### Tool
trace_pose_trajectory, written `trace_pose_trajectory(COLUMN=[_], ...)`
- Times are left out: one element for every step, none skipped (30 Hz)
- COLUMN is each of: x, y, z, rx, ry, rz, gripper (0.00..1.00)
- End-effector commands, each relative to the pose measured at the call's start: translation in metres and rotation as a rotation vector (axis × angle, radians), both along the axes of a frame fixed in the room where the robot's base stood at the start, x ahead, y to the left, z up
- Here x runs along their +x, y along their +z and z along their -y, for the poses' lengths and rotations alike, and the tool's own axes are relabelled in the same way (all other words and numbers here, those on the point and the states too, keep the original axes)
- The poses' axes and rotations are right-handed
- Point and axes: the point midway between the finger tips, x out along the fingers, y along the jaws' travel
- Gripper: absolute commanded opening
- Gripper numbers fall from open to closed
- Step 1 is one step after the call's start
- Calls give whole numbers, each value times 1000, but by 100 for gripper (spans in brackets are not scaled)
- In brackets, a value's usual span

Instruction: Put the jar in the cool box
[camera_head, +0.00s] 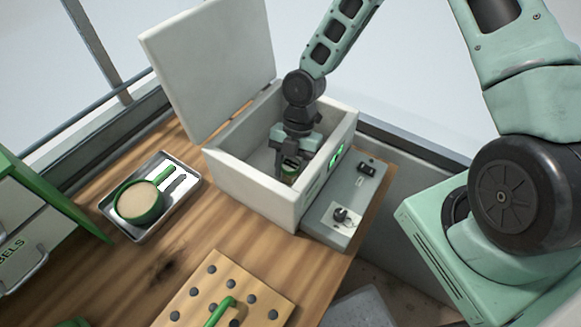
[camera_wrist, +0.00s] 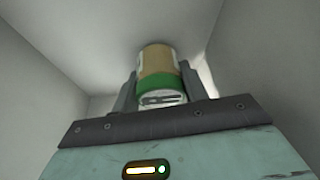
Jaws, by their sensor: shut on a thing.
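The cool box (camera_head: 255,185) stands on the bench, a pale grey box with its lid (camera_head: 208,65) raised open at the back left. My gripper (camera_head: 290,160) reaches down inside it. The jar (camera_head: 289,170) is between the fingers, mostly hidden by them in the head view. In the wrist view my gripper (camera_wrist: 160,95) is shut on the jar (camera_wrist: 158,70), which shows a tan part, a green band and a pale label with dark print. Grey box walls surround it. I cannot tell whether the jar touches the box floor.
A metal tray (camera_head: 190,192) holds a green scoop of tan material (camera_head: 140,200). A wooden board with dark pegs and a green handle (camera_head: 250,290) lies at the front. A grey panel (camera_head: 338,232) with small parts adjoins the box. A labelled green-edged cabinet (camera_head: 30,225) is at left.

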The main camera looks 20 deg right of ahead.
Motion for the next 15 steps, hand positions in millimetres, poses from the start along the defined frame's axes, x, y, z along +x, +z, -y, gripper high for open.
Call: trace_pose_trajectory(x=[0,0,0,0,0,0,0,0,0,0,0,0,0,0,0], y=[0,0,-2,-3,-4,-3,-3,-3,-3,-3,-3,-3,-2,-2,-2], z=[0,0,0,0,0,0,0,0,0,0,0,0,0,0,0], rx=[0,0,0,1,1,0,0,0,0,0,0,0,0,0,0], ry=[0,0,0,0,0,0,0,0,-1,0,0,0,0,0,0], rz=[0,0,0,-1,-1,0,0,0,0,0,0,0,0,0,0], gripper=[16,16,16,16,16,52,60,65,65,65,65,65,65,65,65])
